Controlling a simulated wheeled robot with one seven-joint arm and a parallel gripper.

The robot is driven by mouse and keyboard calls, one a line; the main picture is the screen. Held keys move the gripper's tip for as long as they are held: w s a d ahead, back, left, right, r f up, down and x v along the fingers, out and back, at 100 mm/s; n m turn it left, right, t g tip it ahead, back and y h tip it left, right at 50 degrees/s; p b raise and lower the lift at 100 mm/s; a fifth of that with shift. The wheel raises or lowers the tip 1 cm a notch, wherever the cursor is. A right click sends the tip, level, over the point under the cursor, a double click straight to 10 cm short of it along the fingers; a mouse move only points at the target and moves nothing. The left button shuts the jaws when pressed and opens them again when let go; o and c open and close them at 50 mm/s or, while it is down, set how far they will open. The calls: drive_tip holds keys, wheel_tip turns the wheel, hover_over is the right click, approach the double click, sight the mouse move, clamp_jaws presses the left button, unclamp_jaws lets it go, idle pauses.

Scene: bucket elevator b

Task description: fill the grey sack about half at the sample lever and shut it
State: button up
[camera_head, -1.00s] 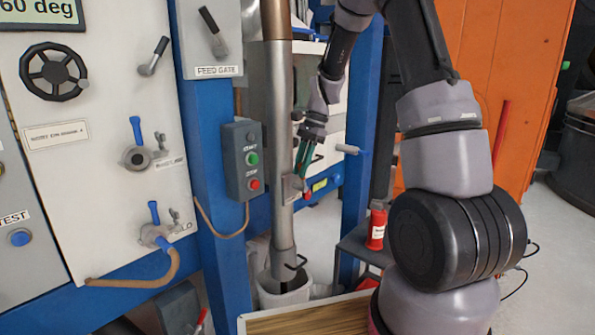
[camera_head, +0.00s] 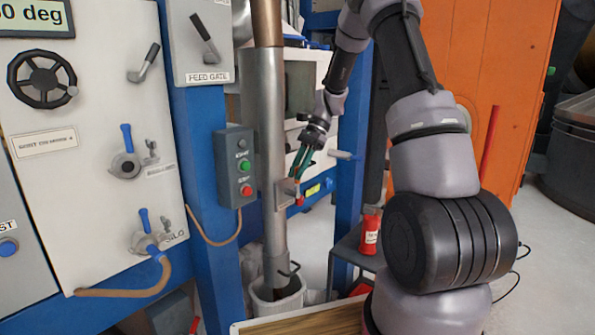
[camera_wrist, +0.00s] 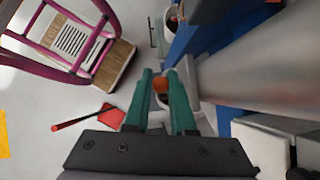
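My gripper (camera_head: 297,172) has two green fingers and is beside the metal pipe, close to a small box with a short red-tipped lever (camera_head: 297,195). No label shows whether this is the sample lever. In the wrist view the fingers (camera_wrist: 162,78) stand a little apart, with an orange-brown thing (camera_wrist: 160,85) between or below them; I cannot tell whether they touch it. A pale grey-white open container (camera_head: 264,296) stands under the pipe's lower end, its inside dark. I cannot tell whether it is the grey sack, nor how full it is.
The pipe (camera_head: 272,150) rises between blue posts. A start-stop box (camera_head: 235,165) and the feed gate panel (camera_head: 202,40) are left of it. A red bottle (camera_head: 370,232) stands on a dark stand at right.

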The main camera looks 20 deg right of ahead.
drive_tip(key=o, duration=0.4)
drive_tip(key=shift+c, duration=0.2)
drive_tip(key=shift+r, duration=0.1)
drive_tip(key=v, duration=1)
drive_tip(key=shift+d+r, duration=0.25)
drive_tip(key=shift+w, duration=0.1)
